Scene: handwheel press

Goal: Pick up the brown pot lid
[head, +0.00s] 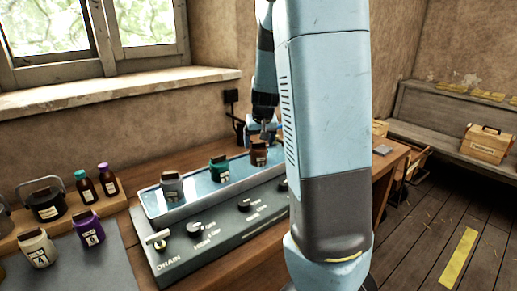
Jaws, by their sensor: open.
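A small brown pot (258,158) with a pale label stands in the blue-lined tray (150,204), at the right of the pots there. Its brown lid (258,146) looks seated on top, small and partly crowded by the gripper above it. My gripper (264,135) points down just above the brown lid. It is open, and I see nothing held in it. The gap between fingertips and lid is too small to judge. Part of the tray's right end is hidden behind my arm.
A grey pot (172,187) and a green-lidded pot (219,169) share the tray. A control panel with knobs (194,229) runs along its front. Purple (89,229) and white (38,249) jars and bottles stand at left. The wall and window sill are behind.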

